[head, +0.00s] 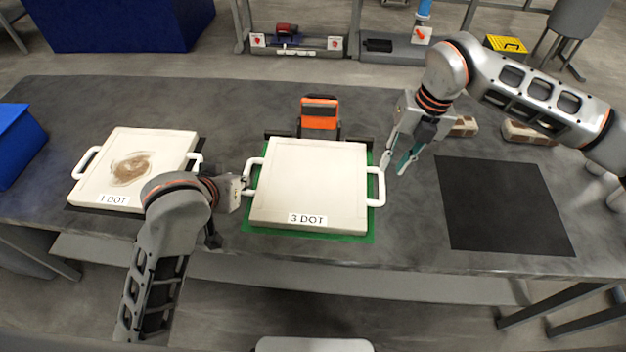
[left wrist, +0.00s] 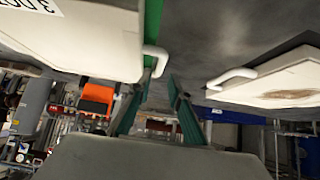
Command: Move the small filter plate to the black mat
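A white square plate labelled "3 DOT" (head: 310,180) lies on a green mat (head: 348,238) mid-table, with white handles left and right. Another white plate labelled "1 DOT" (head: 112,182), with a brown stain, lies at the left on a dark mat. The pictures do not settle which is the small one. A bare black mat (head: 503,205) lies at the right. My left gripper (left wrist: 158,88) is open, its fingers either side of the 3 DOT plate's left handle (left wrist: 155,60); contact is unclear. My right gripper (head: 397,168) is open and empty near the right handle (head: 379,187).
An orange and black device (head: 319,117) stands behind the 3 DOT plate. Small pale brown blocks (head: 526,132) lie at the back right, near my right arm. A blue bin (head: 18,145) stands at the far left. The table front right of the green mat is clear.

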